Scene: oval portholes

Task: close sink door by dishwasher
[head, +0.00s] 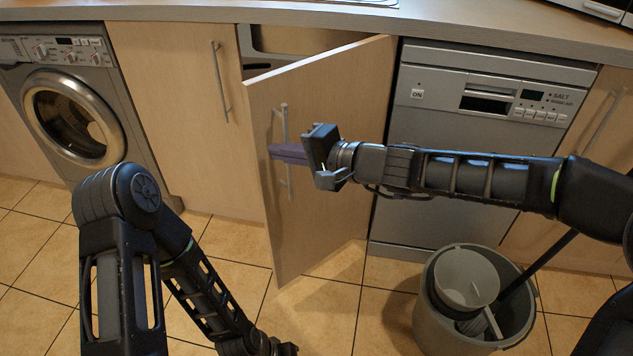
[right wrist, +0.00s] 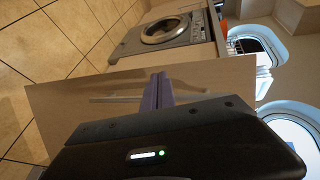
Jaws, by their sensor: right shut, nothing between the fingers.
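The wooden sink door (head: 330,110) stands partly open, its hinged side beside the grey dishwasher (head: 480,110) and its free edge to the left, toward me. Its bar handle (head: 284,125) is partly hidden behind my right gripper (head: 273,152). My right gripper is shut and empty, its purple fingers in front of the door near the handle. In the right wrist view, the fingers (right wrist: 157,92) point at the door panel (right wrist: 205,78), with the handle (right wrist: 115,98) beside them; contact cannot be told.
A washing machine (head: 75,110) stands at the far left, beside a closed cabinet door (head: 175,90). A grey bucket (head: 428,315) with a mop stands on the tiled floor in front of the dishwasher. The countertop (head: 300,18) runs above everything. Floor left of the door is partly clear.

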